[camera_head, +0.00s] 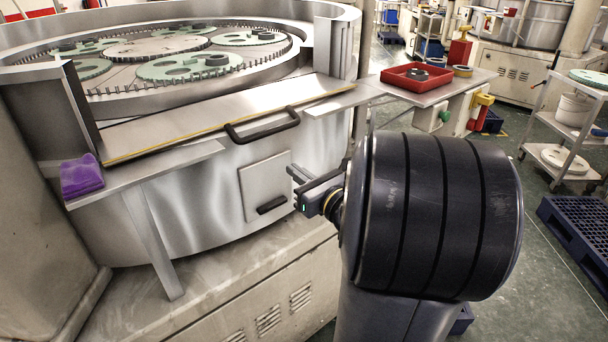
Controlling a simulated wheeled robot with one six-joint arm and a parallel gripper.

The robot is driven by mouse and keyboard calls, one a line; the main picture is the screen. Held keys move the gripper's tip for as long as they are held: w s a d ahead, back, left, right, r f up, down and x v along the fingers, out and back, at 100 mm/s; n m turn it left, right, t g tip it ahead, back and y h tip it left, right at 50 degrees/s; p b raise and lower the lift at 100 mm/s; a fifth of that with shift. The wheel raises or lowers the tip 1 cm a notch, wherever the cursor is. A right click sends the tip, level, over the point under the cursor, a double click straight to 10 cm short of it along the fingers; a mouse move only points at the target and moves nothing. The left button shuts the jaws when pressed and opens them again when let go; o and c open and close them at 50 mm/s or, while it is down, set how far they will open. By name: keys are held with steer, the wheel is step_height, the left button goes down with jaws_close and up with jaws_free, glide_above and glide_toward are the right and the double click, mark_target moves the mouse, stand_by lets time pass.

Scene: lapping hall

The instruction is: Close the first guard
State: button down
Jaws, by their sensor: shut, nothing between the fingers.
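The guard (190,120) is a pale metal panel at the front of the round lapping machine. It lies low and nearly flat between two metal uprights, with a yellow strip along its front edge. A black bar handle (262,131) sits at that edge. Above and behind the panel, the toothed ring and discs are in plain view. My gripper (292,177) is below and right of the handle, apart from it in the picture, in front of the machine's side. It is shut and empty. My arm hides part of the machine's right side.
A small hatch (265,186) with a black pull is just left of my gripper. A purple cloth (81,176) lies on the left ledge. A red tray (417,77) is on the right shelf.

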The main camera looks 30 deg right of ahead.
steer(key=w, duration=0.5)
steer(key=shift+w+a+r+p, duration=0.2)
steer(key=shift+a+p, duration=0.15)
steer(key=shift+a, duration=0.05)
steer(key=r, duration=0.1)
steer(key=r+p, duration=0.1)
steer(key=shift+w+r, duration=0.2)
steer(key=shift+r, duration=0.15)
steer(key=shift+w+r+p, duration=0.15)
steer(key=shift+r+p, duration=0.3)
steer(key=shift+r, duration=0.15)
